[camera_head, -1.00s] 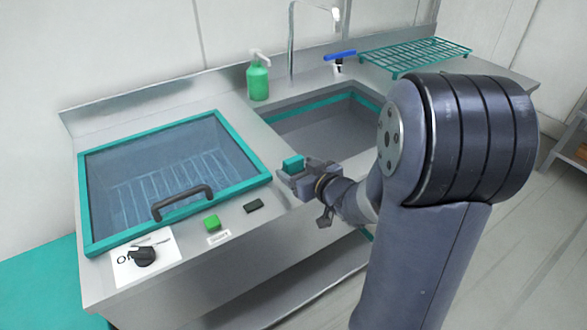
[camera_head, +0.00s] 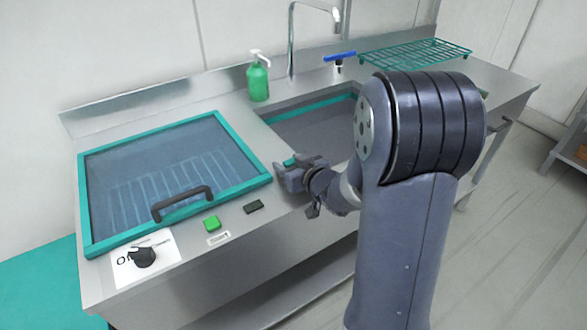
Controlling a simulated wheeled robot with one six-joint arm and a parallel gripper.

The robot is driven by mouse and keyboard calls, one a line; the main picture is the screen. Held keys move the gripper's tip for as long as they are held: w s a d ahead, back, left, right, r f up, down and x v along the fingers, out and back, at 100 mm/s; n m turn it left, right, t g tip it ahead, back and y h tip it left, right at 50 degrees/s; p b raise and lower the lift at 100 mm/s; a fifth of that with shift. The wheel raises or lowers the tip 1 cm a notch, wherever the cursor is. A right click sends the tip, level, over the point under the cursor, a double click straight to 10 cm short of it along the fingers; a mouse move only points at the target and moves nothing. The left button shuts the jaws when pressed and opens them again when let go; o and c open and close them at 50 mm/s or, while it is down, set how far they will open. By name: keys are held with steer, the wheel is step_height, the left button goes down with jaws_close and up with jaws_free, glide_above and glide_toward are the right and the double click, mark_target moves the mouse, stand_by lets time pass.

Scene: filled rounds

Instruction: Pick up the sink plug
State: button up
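My gripper (camera_head: 291,173) is low over the front edge of the counter, just left of the sink basin (camera_head: 315,128). My own wrist and the viewing angle hide its fingers, so I cannot tell whether it is open or shut. A small teal piece (camera_head: 290,161) shows at its far side; I cannot tell whether it is held, behind the gripper or part of it. I cannot make out a sink plug for certain. My arm hides the right part of the basin.
A glass-lidded unit with a teal frame (camera_head: 250,160) and black handle (camera_head: 183,203) fills the left of the counter. A green pump bottle (camera_head: 258,80) and a tall tap (camera_head: 291,45) stand behind the basin. A teal rack (camera_head: 415,55) lies at the back right.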

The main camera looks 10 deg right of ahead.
steer(key=c, duration=0.5)
